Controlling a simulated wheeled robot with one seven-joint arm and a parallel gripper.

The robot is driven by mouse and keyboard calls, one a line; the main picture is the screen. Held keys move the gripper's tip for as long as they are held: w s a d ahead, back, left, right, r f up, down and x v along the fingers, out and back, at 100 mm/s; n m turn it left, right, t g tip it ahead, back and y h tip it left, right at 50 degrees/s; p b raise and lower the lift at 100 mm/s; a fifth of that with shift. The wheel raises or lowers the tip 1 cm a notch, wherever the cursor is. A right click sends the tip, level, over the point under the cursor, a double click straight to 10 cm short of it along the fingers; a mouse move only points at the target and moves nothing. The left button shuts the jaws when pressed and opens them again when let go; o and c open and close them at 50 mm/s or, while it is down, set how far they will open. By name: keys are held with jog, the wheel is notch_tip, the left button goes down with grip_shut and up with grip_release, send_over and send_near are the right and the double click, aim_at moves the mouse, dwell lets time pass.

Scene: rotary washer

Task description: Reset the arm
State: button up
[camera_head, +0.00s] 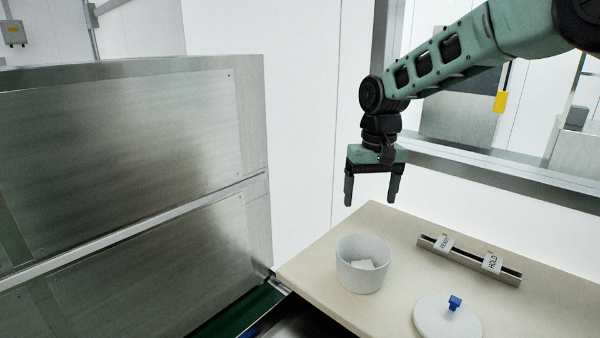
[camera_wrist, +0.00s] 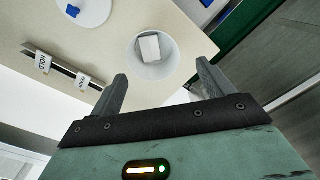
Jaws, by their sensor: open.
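My gripper (camera_head: 371,190) hangs from my green arm above the far side of the table, fingers pointing down, open and empty. Its two fingers also show in the wrist view (camera_wrist: 162,88). A white round tub (camera_head: 363,277) stands on the table, below the gripper in the head view, with a pale block (camera_head: 364,264) inside. The tub (camera_wrist: 180,67) lies beyond the fingertips in the wrist view and does not touch them.
A round white lid (camera_head: 440,322) with a blue knob (camera_head: 454,302) lies on the beige table (camera_head: 400,228). A large steel cabinet (camera_head: 120,150) stands on the left. The air around my gripper is clear.

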jog(key=s+a+f+n+b, duration=0.15)
jog(key=s+a, duration=0.25)
jog(key=s, duration=0.4)
jog(key=s+a+f+n+b, duration=0.1)
jog(key=s+a+f+n, duration=0.15)
jog(key=s, duration=0.65)
jog(key=s+d+f+n+b, duration=0.1)
jog(key=s+f, duration=0.1)
jog(key=s, duration=0.7)
jog(key=s+d+f+n+b, duration=0.1)
jog(key=s+f, duration=0.2)
jog(key=s, duration=0.6)
jog(key=shift+s+d+f+n+b, duration=0.15)
jog(key=shift+f+n+b, duration=0.1)
jog(key=shift+n+b, duration=0.1)
